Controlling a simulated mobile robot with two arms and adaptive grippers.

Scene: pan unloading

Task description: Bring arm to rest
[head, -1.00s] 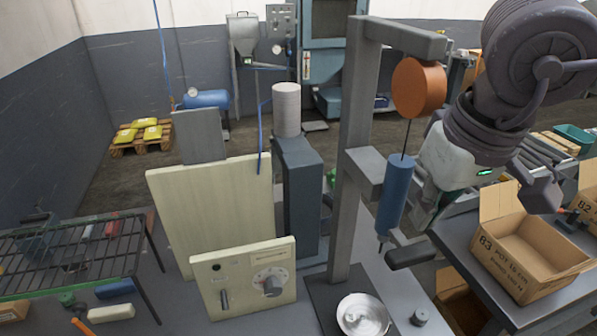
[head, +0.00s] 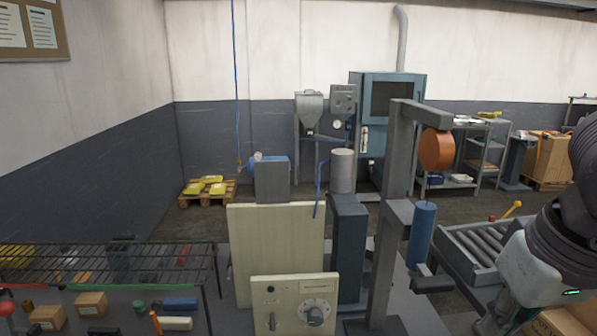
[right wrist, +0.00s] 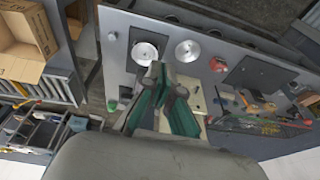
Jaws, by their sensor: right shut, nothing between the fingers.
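My right arm comes in at the right edge of the head view, with its pale wrist low in the corner. My right gripper (head: 488,324) is only partly visible there, at the bottom edge. In the right wrist view my right gripper (right wrist: 162,76) shows its green-grey fingers shut and empty. Past the fingertips are a silver round pan (right wrist: 145,53) and a second round metal piece (right wrist: 188,50) on the grey bench. My left gripper is in neither view.
A grey press frame (head: 394,190) with an orange disc (head: 436,149) and blue cylinder (head: 421,234) stands left of my right arm. A cream control box (head: 294,304) stands before it. A wire rack (head: 105,257) is at left, a roller conveyor (head: 473,247) at right.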

